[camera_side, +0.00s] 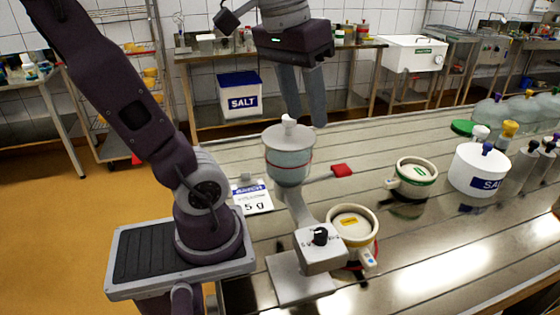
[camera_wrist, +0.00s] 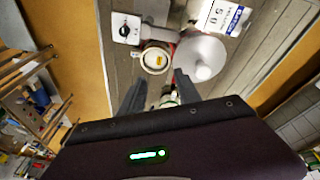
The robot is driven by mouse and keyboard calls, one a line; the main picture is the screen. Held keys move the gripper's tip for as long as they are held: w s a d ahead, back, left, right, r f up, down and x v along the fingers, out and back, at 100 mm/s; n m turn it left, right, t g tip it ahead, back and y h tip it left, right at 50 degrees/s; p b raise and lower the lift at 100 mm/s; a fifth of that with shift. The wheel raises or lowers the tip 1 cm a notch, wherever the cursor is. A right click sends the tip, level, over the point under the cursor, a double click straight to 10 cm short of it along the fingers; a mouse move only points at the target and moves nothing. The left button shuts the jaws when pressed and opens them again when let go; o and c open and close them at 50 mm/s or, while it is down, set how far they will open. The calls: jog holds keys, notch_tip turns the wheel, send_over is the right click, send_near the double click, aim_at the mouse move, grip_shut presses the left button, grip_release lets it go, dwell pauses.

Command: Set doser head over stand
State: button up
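The doser head (camera_side: 289,163) is a pale, see-through hopper with a grey lid, a white knob and a red band. In the wrist view its round lid (camera_wrist: 203,57) is right of centre. The stand (camera_side: 318,262) is a grey box with a black dial on a flat base; it also shows in the wrist view (camera_wrist: 125,29). A grey arm rises from the box towards the hopper's underside; I cannot tell whether they touch. My gripper (camera_side: 304,108) is open and empty above the doser head. In the wrist view its fingers (camera_wrist: 160,88) are apart, the right one beside the lid.
A cream pot with a yellow label (camera_side: 352,224) stands right of the stand. A green-labelled pot (camera_side: 416,173) and a white salt tub (camera_side: 477,172) stand farther right. A printed card (camera_side: 253,199) lies left of the hopper. A red-ended handle (camera_side: 342,170) is beside it.

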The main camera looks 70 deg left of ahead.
jog(key=a+n+g, duration=0.1)
jog(key=a+n, duration=0.1)
jog(key=a, duration=0.1)
jog(key=w+a+n+g+h, duration=0.1)
jog(key=a+n, duration=0.1)
jog(key=a, duration=0.1)
jog(key=w+a+n+h, duration=0.1)
jog(key=a+n, duration=0.1)
jog(key=a, duration=0.1)
jog(key=shift+a+g, duration=0.15)
jog(key=shift+g, duration=0.25)
jog(key=s+a+f+n+h, duration=0.25)
jog(key=a+n, duration=0.25)
jog(key=a, duration=0.4)
jog(key=shift+g, duration=0.4)
jog(key=a+x, duration=0.1)
jog(key=x, duration=0.4)
jog(key=w+a+f+x, duration=0.1)
jog(key=x, duration=0.4)
jog(key=a+x, duration=0.1)
jog(key=x, duration=0.5)
jog(key=shift+w+d+f, duration=0.1)
jog(key=shift+w+f, duration=0.2)
jog(key=shift+c, duration=0.4)
grip_shut()
